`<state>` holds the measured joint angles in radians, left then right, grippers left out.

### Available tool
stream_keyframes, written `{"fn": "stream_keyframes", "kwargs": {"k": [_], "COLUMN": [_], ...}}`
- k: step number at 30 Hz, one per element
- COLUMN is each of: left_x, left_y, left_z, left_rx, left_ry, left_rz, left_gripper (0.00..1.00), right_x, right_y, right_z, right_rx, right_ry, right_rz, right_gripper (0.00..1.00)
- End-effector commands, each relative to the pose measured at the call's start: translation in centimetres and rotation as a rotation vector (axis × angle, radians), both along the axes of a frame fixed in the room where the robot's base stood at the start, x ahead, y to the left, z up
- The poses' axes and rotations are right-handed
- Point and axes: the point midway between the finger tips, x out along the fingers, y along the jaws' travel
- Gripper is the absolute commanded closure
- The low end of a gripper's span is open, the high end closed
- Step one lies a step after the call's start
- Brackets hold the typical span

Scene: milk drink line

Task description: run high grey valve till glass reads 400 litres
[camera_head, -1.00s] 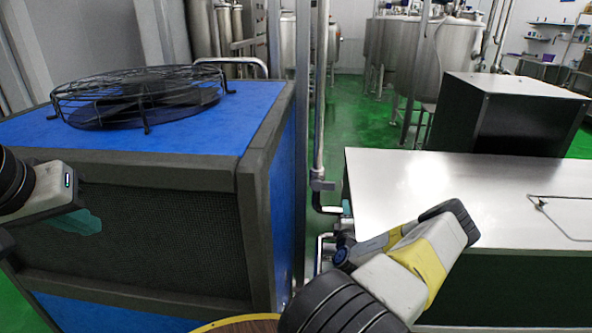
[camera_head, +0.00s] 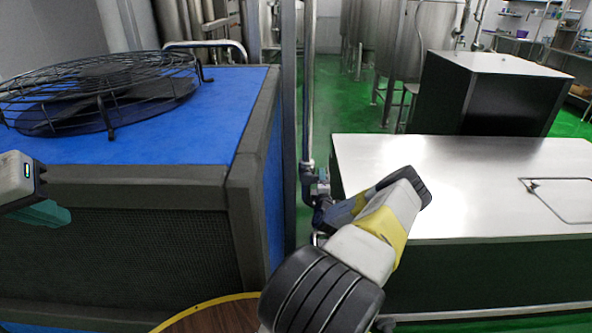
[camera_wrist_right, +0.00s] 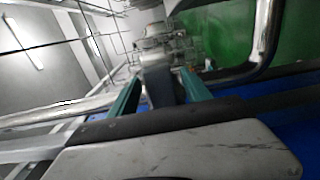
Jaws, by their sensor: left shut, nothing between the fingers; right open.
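A grey valve or fitting (camera_head: 308,173) sits on the vertical pipe between the blue machine and the steel-topped cabinet in the head view. My right arm partly covers the pipework below it. My left gripper (camera_head: 42,214) is shut and empty at the left edge, in front of the blue machine. My right gripper (camera_wrist_right: 160,95) is open in the right wrist view, its two teal fingers apart. A dark grey block (camera_wrist_right: 160,82) shows between or just beyond them; I cannot tell if it is the valve's handle. I see no gauge glass or reading.
The blue machine (camera_head: 225,110) with a caged fan (camera_head: 95,92) stands at left. The steel-topped cabinet (camera_head: 440,180) is at right, with a dark box (camera_head: 490,100) behind it. Steel tanks (camera_head: 420,40) stand further back. A bent steel pipe (camera_wrist_right: 268,40) lies near my right gripper.

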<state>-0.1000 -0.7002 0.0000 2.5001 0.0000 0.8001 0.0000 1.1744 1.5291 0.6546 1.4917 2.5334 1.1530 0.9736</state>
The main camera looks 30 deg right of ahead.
Motion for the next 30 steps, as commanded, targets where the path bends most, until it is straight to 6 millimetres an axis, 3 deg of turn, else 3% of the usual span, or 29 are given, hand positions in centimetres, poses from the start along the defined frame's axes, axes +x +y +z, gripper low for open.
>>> {"fn": "stream_keyframes", "kwargs": {"k": [11,19,30], "left_x": [0.0,0.0,0.0], "left_y": [0.0,0.0,0.0], "left_z": [0.0,0.0,0.0], "left_rx": [0.0,0.0,0.0], "left_ry": [0.0,0.0,0.0], "left_rz": [0.0,0.0,0.0], "left_gripper": [1.0,1.0,1.0], "right_x": [0.6,0.58,0.57], "right_y": [-0.35,-0.35,-0.36], "right_z": [0.0,0.0,-0.03], "right_rx": [0.001,0.0,0.0], "right_ry": [0.0,0.0,0.001], "right_rz": [-0.001,-0.001,-0.001], "right_gripper": [0.46,0.99,1.0]}}
